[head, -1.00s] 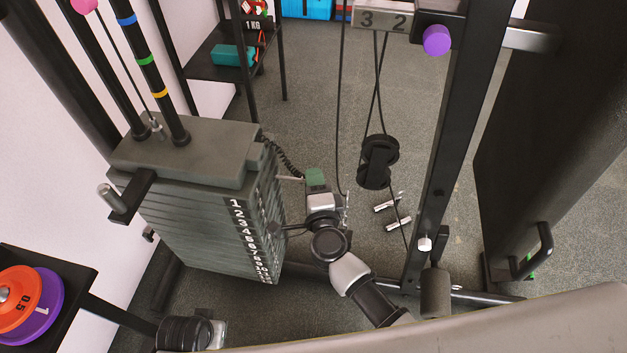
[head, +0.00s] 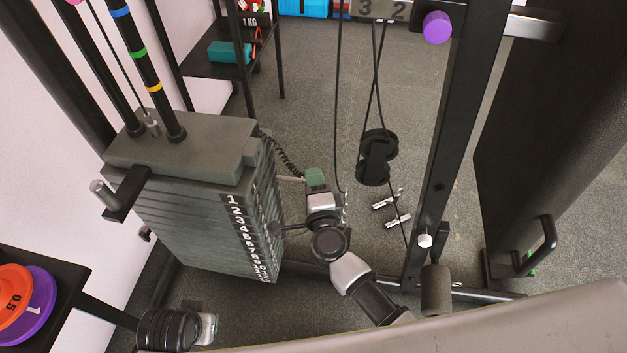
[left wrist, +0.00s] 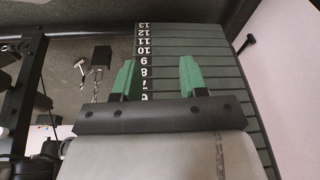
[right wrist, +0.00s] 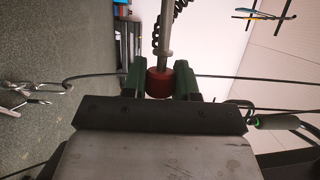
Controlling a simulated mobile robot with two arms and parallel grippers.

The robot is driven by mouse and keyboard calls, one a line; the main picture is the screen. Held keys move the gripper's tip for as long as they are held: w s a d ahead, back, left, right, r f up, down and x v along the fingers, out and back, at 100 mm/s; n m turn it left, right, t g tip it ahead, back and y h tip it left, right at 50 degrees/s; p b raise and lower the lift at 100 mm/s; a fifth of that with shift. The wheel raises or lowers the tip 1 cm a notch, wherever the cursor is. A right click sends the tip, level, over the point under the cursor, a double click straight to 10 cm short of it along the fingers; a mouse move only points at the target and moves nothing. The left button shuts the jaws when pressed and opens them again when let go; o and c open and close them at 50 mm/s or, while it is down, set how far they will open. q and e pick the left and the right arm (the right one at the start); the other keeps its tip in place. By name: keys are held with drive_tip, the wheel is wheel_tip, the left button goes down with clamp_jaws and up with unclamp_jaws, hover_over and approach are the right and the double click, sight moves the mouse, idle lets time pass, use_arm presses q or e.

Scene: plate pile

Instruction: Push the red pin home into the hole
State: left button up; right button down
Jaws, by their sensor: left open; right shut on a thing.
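The red pin's knob (right wrist: 159,83) sits between the green fingers of my right gripper (right wrist: 160,75), which is shut on it. Its grey shaft (right wrist: 167,40) points away from the fingers. In the head view, my right gripper (head: 316,180) is beside the weight stack (head: 190,215), and the thin shaft (head: 290,179) reaches toward the stack's numbered side. The hole is hidden, and I cannot tell how deep the tip is. My left gripper (left wrist: 157,65) is open and empty, facing the stack's numbers (left wrist: 145,60); in the head view it is low at the left (head: 207,328).
A coiled black cord (right wrist: 183,8) runs beside the pin. A black pulley (head: 377,157) hangs on cables right of my right gripper, near a black frame post (head: 440,150). Coloured plates (head: 25,305) sit at the lower left. A grey pad edge (head: 480,325) crosses the bottom.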

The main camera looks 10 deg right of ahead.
drive_tip(key=shift+d+f+b, duration=0.1)
drive_tip(key=shift+f+b, duration=0.2)
drive_tip(key=shift+f, duration=0.1)
use_arm(q)
drive_tip(key=shift+v, duration=1.55)
drive_tip(key=shift+w, duration=0.15)
use_arm(e)
drive_tip(key=shift+w, duration=0.1)
drive_tip(key=shift+w+a, duration=0.2)
drive_tip(key=shift+a, duration=0.55)
use_arm(q)
drive_tip(key=shift+f, duration=0.2)
drive_tip(key=shift+r, duration=0.1)
use_arm(e)
drive_tip(key=shift+a, duration=0.15)
drive_tip(key=shift+w+a, duration=0.1)
drive_tip(key=shift+a, duration=0.1)
use_arm(q)
drive_tip(key=shift+w, duration=0.1)
